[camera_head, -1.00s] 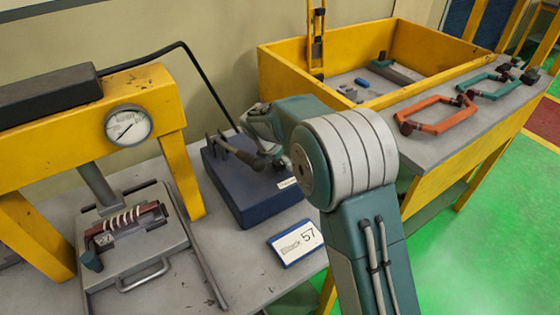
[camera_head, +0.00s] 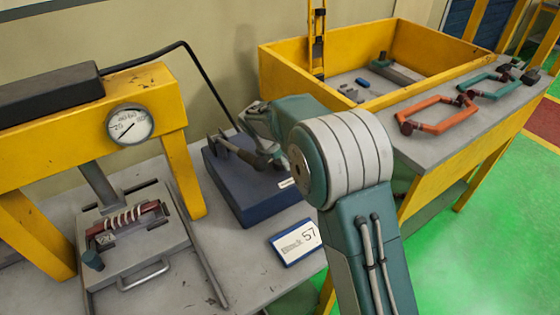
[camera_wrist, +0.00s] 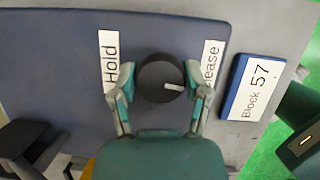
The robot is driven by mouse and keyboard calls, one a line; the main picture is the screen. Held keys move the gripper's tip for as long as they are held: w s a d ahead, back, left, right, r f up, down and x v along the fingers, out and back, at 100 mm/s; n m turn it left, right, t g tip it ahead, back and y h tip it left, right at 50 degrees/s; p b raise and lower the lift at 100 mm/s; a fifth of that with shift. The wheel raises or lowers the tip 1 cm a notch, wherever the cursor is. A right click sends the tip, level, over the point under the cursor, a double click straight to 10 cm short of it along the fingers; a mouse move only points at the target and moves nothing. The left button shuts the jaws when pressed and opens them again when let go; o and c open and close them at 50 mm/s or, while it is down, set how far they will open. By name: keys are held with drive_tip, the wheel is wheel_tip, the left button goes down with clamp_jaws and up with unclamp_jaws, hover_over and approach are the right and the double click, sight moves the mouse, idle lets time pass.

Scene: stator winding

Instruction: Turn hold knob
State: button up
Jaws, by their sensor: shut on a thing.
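The hold knob (camera_wrist: 160,80) is a dark round knob with a short pale mark, which points right in the wrist view. It sits on a dark blue box (camera_head: 240,205) between a "Hold" label (camera_wrist: 110,62) and a partly covered label ending in "lease" (camera_wrist: 208,68). My gripper (camera_wrist: 160,84) is shut on the knob, one finger on its left side and one on its right. In the head view my arm hides the knob and most of the gripper.
A "Block 57" sign (camera_head: 296,243) lies right of the box. A yellow press frame (camera_head: 60,135) with a gauge (camera_head: 129,124) stands left, over a fixture holding a wrapped coil (camera_head: 124,224). A dark lever (camera_head: 235,150) rises from the box. A yellow bin (camera_head: 420,45) stands behind.

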drive_tip(key=m+g, duration=0.1)
drive_tip(key=m, duration=0.3)
drive_tip(key=shift+w+h, duration=0.1)
drive_tip(key=shift+h, duration=0.3)
drive_tip(key=m+g, duration=0.2)
drive_tip(key=m, duration=0.3)
drive_tip(key=m+g, duration=0.1)
drive_tip(key=m, duration=0.2)
drive_tip(key=shift+m+g, duration=0.3)
drive_tip(key=m+g+y, duration=0.1)
drive_tip(key=m, duration=0.3)
drive_tip(key=shift+m, duration=0.3)
drive_tip(key=m+g+y, duration=0.1)
drive_tip(key=m, duration=0.3)
drive_tip(key=m+y, duration=0.1)
drive_tip(key=m, duration=0.1)
drive_tip(key=m+y, duration=0.1)
drive_tip(key=m, duration=0.2)
drive_tip(key=shift+a+g, duration=0.1)
drive_tip(key=shift+g, duration=0.3)
drive_tip(key=m+y, duration=0.1)
drive_tip(key=m, duration=0.3)
drive_tip(key=shift+y, duration=0.4)
drive_tip(key=shift+m+t+y, duration=0.5)
drive_tip(key=shift+m+y, duration=0.1)
drive_tip(key=shift+m, duration=1.5)
